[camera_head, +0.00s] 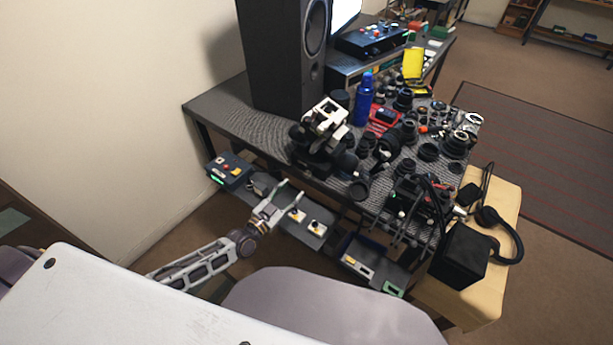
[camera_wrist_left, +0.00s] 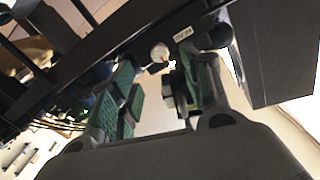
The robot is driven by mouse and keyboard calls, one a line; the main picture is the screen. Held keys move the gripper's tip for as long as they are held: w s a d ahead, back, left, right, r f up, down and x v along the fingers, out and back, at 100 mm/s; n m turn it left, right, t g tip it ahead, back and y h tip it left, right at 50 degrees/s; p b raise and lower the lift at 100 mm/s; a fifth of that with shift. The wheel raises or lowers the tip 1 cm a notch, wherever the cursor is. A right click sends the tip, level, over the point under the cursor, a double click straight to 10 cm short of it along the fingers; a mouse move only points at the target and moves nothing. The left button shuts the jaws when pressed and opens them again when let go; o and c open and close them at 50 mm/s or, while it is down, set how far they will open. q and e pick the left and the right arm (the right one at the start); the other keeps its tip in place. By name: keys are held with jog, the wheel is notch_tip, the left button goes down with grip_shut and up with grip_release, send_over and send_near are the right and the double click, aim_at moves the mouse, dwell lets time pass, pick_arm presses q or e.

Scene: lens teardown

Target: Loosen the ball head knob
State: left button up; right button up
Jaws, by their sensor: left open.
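On the near side of the table, in the head view, stands a dark device with a cream-white top (camera_head: 326,117); its black lower part (camera_head: 318,148) may be the ball head, but I cannot make out a knob there. My left gripper (camera_head: 291,190) is open, below and in front of that device, near the table's front edge. In the left wrist view my left gripper (camera_wrist_left: 166,76) shows two spread fingers with green pads. A small pale round part (camera_wrist_left: 159,52) and dark parts appear between or beyond them; I cannot tell what they belong to. My right gripper is not seen.
The table (camera_head: 222,101) carries a tall black speaker (camera_head: 278,55), a blue bottle (camera_head: 364,98) and many lens parts. Below its front edge are a grey shelf with small boxes and a control box (camera_head: 228,168). A wooden cabinet (camera_head: 512,205) stands at right.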

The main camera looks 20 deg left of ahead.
aim_at(306, 176)
pick_arm(q)
jog(key=shift+b+x, duration=0.4)
jog(key=shift+x, duration=4.45)
jog(key=shift+c, duration=0.5)
jog(key=c, duration=1)
